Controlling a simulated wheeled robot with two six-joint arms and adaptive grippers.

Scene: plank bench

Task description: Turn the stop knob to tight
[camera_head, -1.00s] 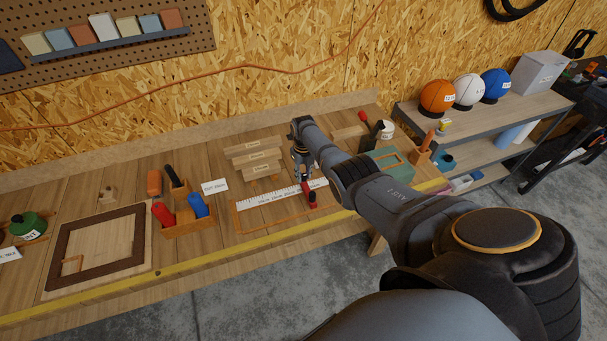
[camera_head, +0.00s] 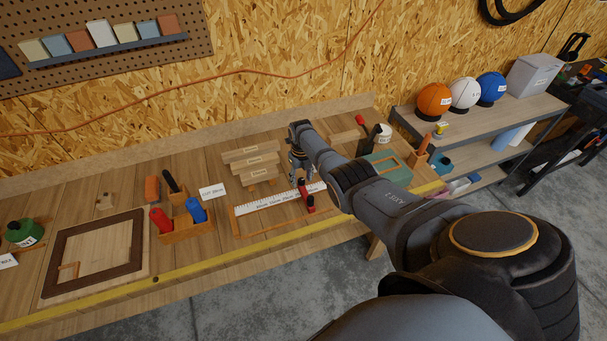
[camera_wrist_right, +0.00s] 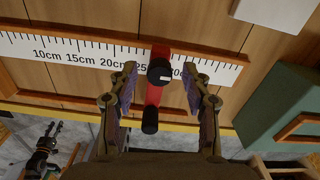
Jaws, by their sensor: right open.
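The stop is a red block with a black knob (camera_wrist_right: 159,71). It sits across the white ruler (camera_wrist_right: 60,47) between the 25 cm mark and a partly hidden mark. The red stop (camera_head: 307,197) also shows in the head view at the right part of the ruler. My right gripper (camera_wrist_right: 160,82) is open, with one finger on each side of the stop and knob. I see a gap on both sides. In the head view my right gripper (camera_head: 300,176) is just above the ruler, partly hidden by its own arm. My left gripper is not in view.
A green box (camera_head: 386,170) stands to the right of the ruler. Several wooden boards (camera_head: 250,161) lie behind it. An orange tool holder (camera_head: 188,226) and a dark wooden frame (camera_head: 95,250) are to the left. A yellow strip (camera_head: 200,266) runs along the bench's front edge.

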